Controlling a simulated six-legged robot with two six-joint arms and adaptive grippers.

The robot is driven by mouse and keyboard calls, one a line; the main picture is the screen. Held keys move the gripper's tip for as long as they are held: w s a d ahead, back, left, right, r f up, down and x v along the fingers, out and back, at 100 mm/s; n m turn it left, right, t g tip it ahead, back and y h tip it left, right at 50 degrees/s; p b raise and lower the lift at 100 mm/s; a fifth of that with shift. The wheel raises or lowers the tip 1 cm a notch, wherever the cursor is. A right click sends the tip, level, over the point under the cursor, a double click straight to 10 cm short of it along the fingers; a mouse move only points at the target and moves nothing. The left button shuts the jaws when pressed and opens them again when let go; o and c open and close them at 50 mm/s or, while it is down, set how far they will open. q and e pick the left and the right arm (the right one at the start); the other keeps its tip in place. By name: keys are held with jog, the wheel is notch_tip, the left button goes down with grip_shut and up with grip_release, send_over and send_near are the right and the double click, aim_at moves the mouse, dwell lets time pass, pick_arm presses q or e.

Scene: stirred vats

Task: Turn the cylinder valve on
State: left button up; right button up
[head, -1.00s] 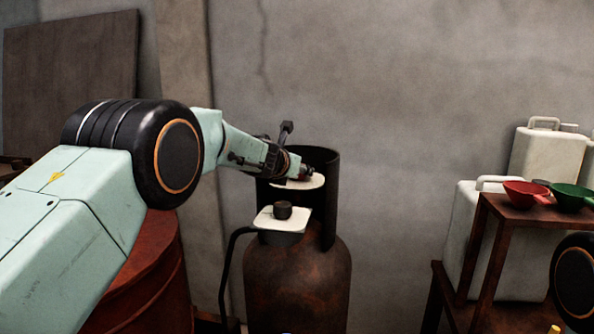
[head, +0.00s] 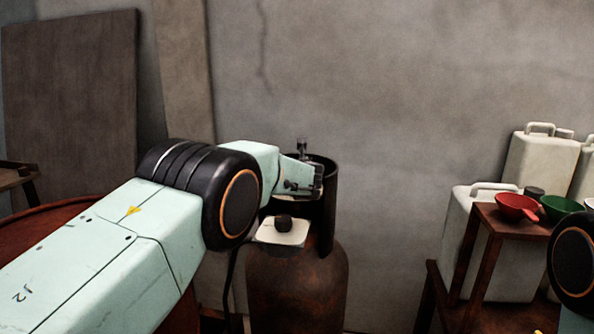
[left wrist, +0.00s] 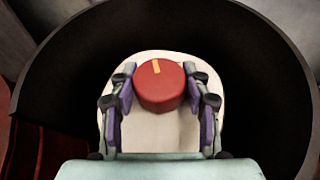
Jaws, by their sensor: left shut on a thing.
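The gas cylinder (head: 296,285) is rusty brown with a dark open collar (head: 328,205) around its top. In the left wrist view the valve knob (left wrist: 159,88) is red and round with a yellow mark at its top edge, pointing nearly straight up. It sits over a pale plate (left wrist: 160,130) inside the dark collar. My left gripper (left wrist: 160,90) has a finger on each side of the knob and is shut on it. In the head view my left wrist reaches into the collar and hides the knob. My right gripper is out of view; only part of my right arm shows at the right edge.
A red drum (head: 40,228) stands left. At right, a brown stand (head: 490,240) holds a red bowl (head: 516,206) and a green bowl (head: 560,205), near white jugs (head: 545,165). The wall is behind.

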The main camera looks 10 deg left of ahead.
pick_arm(q)
jog(key=shift+r+n+y+p, duration=0.25)
jog(key=shift+n+y+p, duration=0.05)
jog(key=shift+y+p, duration=0.25)
jog(key=o, duration=1.2)
jog(key=shift+s, duration=0.1)
jog(key=shift+c, duration=0.2)
jog(key=shift+f, duration=0.1)
notch_tip(320, 180, up, 10)
jog(key=shift+f, duration=0.1)
